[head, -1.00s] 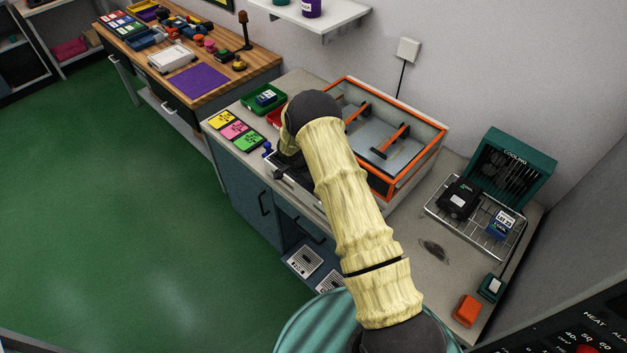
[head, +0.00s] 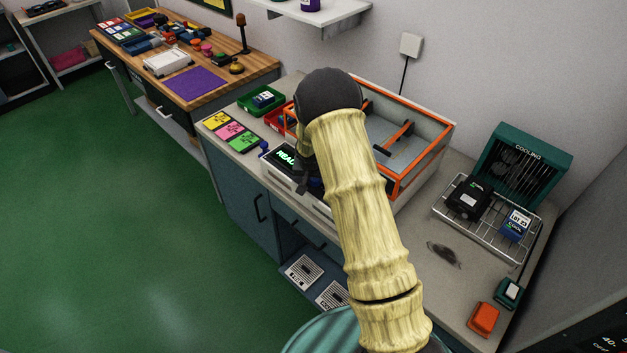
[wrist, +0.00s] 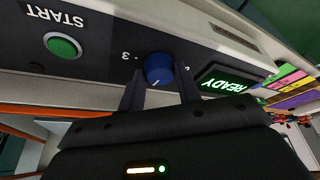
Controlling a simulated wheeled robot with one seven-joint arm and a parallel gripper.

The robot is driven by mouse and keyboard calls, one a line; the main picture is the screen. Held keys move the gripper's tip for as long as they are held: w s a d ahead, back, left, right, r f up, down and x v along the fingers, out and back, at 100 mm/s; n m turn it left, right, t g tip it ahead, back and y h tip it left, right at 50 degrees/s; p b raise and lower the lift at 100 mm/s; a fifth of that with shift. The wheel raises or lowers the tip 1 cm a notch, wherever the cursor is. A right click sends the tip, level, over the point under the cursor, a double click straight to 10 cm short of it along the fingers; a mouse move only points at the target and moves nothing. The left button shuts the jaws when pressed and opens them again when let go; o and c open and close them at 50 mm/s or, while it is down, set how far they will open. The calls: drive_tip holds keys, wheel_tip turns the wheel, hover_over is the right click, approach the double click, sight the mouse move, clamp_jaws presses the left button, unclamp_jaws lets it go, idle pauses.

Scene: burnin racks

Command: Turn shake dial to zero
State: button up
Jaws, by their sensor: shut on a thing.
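The shake dial (wrist: 158,70) is a round blue knob on the dark front panel of the shaker (head: 449,137), seen upside down in the wrist view. A "3" shows to its left; the other markings are too hidden or small to read. A pale mark on the knob points toward the bottom of the wrist picture. My gripper (wrist: 159,84) is shut on the dial, one dark finger at each side of it. In the head view my gripper (head: 309,182) is at the shaker's front, and my arm hides the dial.
A green START button (wrist: 62,45) and a lit READY display (wrist: 224,81) flank the dial. Colored cards (head: 230,130) and a green bin (head: 262,100) lie at the left. A cooling rack (head: 490,207) stands at the right.

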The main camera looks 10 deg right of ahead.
drive_tip(key=shift+w+d+r+n, duration=0.1)
drive_tip(key=shift+d+r+n, duration=0.1)
drive_tip(key=shift+n, duration=0.4)
drive_tip(key=shift+y, duration=0.3)
drive_tip(key=o, duration=0.8)
drive_tip(key=shift+o, duration=0.8)
drive_tip(key=shift+a+f, duration=0.1)
drive_tip(key=shift+a, duration=0.05)
drive_tip(key=b+v, duration=0.2)
drive_tip(key=v, duration=1.5)
drive_tip(key=shift+s+b, duration=0.2)
drive_tip(key=shift+b, duration=0.1)
